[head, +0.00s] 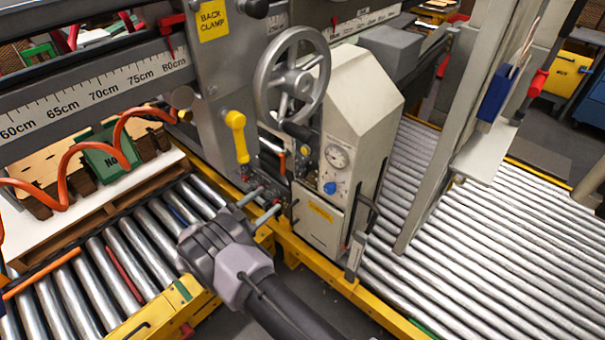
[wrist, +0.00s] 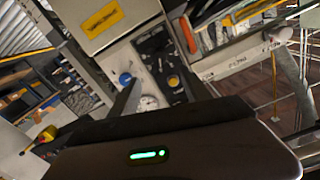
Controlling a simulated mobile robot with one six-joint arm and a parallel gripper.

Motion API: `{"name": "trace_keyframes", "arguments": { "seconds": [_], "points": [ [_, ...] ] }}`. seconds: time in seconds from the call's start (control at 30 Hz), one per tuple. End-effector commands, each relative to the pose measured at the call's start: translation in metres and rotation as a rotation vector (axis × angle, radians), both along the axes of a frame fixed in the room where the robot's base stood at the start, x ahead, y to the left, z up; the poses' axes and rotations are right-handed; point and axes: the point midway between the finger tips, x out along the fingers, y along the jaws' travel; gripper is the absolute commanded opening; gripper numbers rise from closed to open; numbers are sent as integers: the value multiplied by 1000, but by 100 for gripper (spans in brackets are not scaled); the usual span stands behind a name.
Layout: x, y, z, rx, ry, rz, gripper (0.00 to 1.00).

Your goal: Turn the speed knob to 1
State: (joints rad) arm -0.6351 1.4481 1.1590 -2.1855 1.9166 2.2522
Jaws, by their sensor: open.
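A small blue knob (head: 330,188) sits on the pale front of the grey machine housing, under a round dial gauge (head: 337,157). In the wrist view the blue knob (wrist: 126,79) and the gauge (wrist: 149,102) show beyond my gripper. No speed label or number is readable, so I cannot tell the knob's setting or confirm it is the speed knob. My gripper (head: 269,198) is open and empty, in front of the machine, to the left of the blue knob and apart from it in the picture.
A large handwheel (head: 291,77) stands above the panel, and a yellow-handled lever (head: 236,135) is at its left. Roller conveyors (head: 480,235) lie on both sides, with yellow rails (head: 330,285) in front.

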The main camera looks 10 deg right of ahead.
Motion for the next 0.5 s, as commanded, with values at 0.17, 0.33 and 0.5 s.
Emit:
{"name": "trace_keyframes", "arguments": {
  "seconds": [0.17,0.33,0.5],
  "points": [
    [32,-46,-3,0,0,-4,56],
    [60,-85,-3,0,1,-4,56],
    [77,-107,-2,0,1,-3,56]
  ]
}}
